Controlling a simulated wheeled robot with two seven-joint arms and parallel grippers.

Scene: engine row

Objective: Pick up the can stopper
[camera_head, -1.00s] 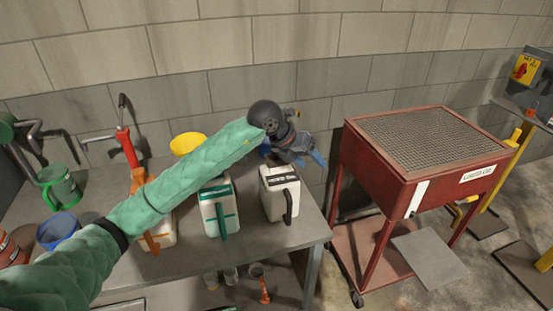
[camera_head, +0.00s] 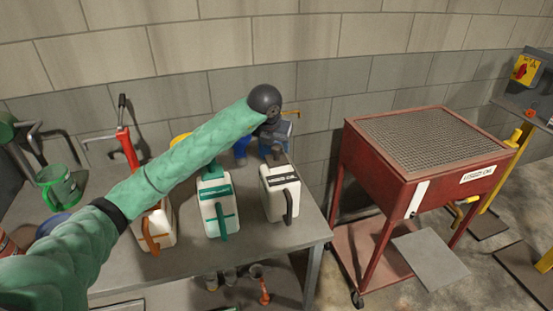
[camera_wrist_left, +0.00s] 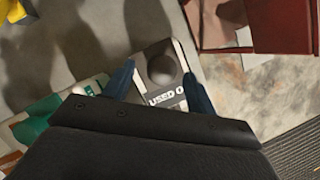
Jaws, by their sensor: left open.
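The white can (camera_head: 280,190) with a dark handle and a black label stands at the right end of the bench. Its dark stopper (camera_head: 278,156) sits on top. In the left wrist view the stopper (camera_wrist_left: 163,66) is a round dark knob above the "USED O" label of the can (camera_wrist_left: 165,97). My left gripper (camera_head: 254,150) is open behind and above the can top, partly hidden by its own wrist. In the left wrist view the blue fingers of my left gripper (camera_wrist_left: 160,80) lie on either side of the stopper, apart from it. My right gripper is not in view.
A white can with green handle (camera_head: 217,212) and one with orange handle (camera_head: 153,228) stand to the left. A green jug (camera_head: 60,188) is farther left. A red cart (camera_head: 385,195) with a mesh top stands right of the bench. A block wall is behind.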

